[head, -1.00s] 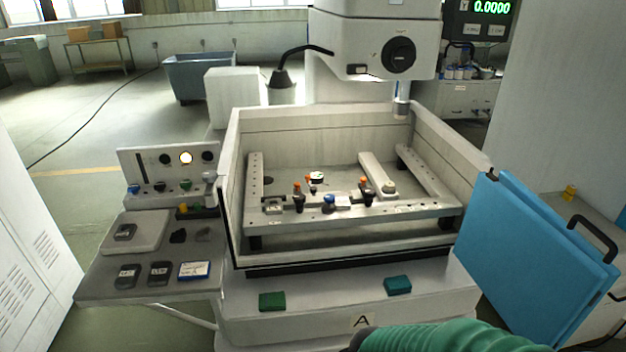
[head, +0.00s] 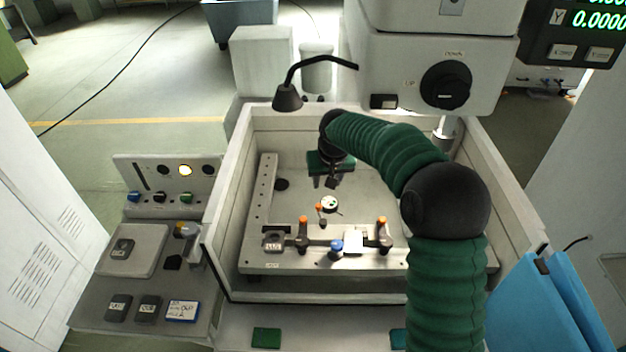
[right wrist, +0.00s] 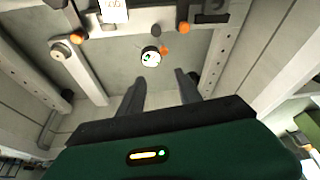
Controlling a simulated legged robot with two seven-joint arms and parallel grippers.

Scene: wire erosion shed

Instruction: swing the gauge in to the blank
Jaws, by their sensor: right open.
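The gauge is a small round white dial (head: 331,204) with an orange knob beside it, on the tank floor behind the front rail. It also shows in the right wrist view (right wrist: 151,57), just beyond my fingertips. The blank looks to be the pale block (head: 354,241) on the front rail, between two orange-topped clamps; the dial stands apart from it, behind and to its left. My right gripper (head: 323,183) is inside the tank behind the dial, its fingers apart and empty. Its fingers also show in the right wrist view (right wrist: 160,78). My left gripper is out of view.
Orange-topped clamps (head: 303,235) and a blue knob (head: 336,246) stand on the front rail. Tank walls (head: 222,230) surround the fixture. A lamp (head: 288,97) hangs over the back wall, and the machine head (head: 420,60) is above right. My right arm hides the right rail.

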